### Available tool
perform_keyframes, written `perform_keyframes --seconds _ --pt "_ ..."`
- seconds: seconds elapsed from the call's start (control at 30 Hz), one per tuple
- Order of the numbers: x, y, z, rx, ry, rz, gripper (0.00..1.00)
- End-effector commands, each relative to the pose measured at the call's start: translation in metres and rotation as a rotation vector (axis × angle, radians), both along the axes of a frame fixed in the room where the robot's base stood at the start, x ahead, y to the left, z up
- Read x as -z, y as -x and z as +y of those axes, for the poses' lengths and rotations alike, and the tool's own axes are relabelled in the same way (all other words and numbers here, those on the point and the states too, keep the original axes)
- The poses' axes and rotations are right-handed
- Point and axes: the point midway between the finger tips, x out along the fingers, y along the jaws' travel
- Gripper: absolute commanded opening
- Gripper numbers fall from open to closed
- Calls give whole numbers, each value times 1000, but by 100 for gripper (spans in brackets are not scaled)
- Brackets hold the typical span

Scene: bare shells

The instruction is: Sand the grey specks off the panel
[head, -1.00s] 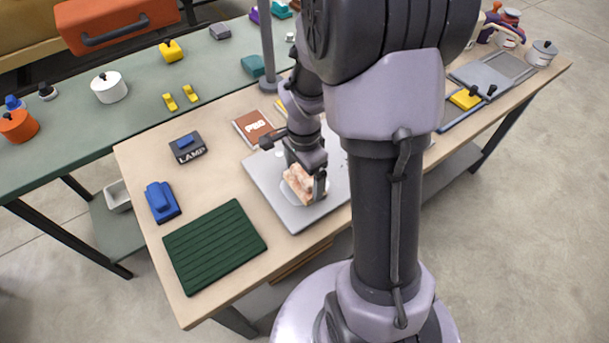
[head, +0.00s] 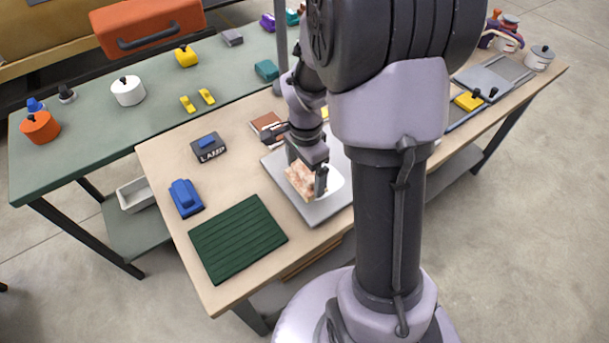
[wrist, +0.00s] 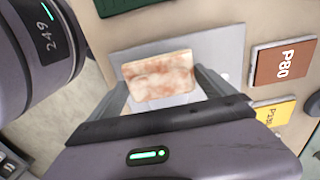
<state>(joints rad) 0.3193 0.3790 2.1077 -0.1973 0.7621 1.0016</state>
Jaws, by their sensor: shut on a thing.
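My gripper (head: 308,181) is shut on a mottled tan and reddish block (head: 300,178). The block also shows between my two fingers in the wrist view (wrist: 160,77). It is low over the grey panel (head: 312,214) at the front of the tan table; I cannot tell whether it touches. A white round patch (head: 336,181) shows on the panel just right of the block. In the wrist view the panel (wrist: 219,50) spreads behind the block. No grey specks can be made out, and the area under the block is hidden.
A brown P80 sheet (wrist: 284,62) and a yellow sheet (wrist: 275,114) lie beside the panel. A dark green ribbed mat (head: 238,240), a blue object (head: 185,198) and a dark LAMP box (head: 208,148) stand left. A green table (head: 85,150) adjoins behind. My arm hides the table's middle.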

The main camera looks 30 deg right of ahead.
Motion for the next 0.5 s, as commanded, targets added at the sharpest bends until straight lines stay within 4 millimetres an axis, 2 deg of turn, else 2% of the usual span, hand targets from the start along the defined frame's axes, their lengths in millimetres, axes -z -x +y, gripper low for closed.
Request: perform_keyframes --seconds 0.03,0.3,0.5 --pt "-8 -1 -1 -1 0 -1 50" --pt "-32 -4 -4 -5 1 -1 50" --pt "-45 -6 -6 -8 1 -1 50"
